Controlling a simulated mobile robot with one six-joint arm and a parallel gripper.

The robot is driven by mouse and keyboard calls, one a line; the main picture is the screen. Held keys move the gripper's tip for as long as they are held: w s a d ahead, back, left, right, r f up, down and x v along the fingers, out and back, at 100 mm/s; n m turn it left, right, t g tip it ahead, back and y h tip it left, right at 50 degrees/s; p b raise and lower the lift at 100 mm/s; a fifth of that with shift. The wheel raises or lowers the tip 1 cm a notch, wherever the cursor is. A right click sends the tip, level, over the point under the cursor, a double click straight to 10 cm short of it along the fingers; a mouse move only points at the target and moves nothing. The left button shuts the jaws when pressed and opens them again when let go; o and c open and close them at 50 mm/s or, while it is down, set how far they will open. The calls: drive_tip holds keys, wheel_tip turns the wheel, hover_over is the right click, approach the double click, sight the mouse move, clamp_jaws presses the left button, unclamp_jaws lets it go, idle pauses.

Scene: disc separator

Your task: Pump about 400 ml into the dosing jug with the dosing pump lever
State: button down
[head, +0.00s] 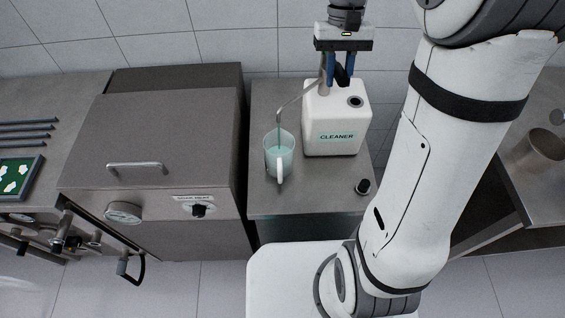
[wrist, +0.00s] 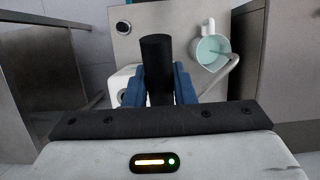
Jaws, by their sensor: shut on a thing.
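The dosing jug (head: 279,158) is a clear jug with a white handle, standing upright on the steel counter under the pump spout (head: 304,117). It holds pale teal liquid, and a teal streak shows below the spout end. I cannot read its level or any marks. The jug also shows in the wrist view (wrist: 207,53). The white CLEANER container (head: 336,133) stands to its right, with the pump on top. My gripper (head: 341,72) is above the container, its blue fingers shut on the black pump lever (wrist: 157,68). The lever's far end is partly hidden.
A black knob (head: 362,187) sits near the counter's (head: 310,202) front right. A large steel machine with a handled lid (head: 160,130) stands directly left. A tray with green contents (head: 17,178) lies far left.

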drive_tip(key=shift+s+f, duration=0.1)
drive_tip(key=shift+f, duration=0.4)
drive_tip(key=f+t+b, duration=0.1)
drive_tip(key=b, duration=0.2)
drive_tip(key=f+t+b, duration=0.1)
drive_tip(key=f+b, duration=0.1)
drive_tip(key=b, duration=0.1)
drive_tip(key=f+t+b, duration=0.1)
drive_tip(key=b, duration=0.2)
drive_tip(key=shift+s+f+t+b, duration=0.3)
drive_tip(key=shift+s, duration=0.05)
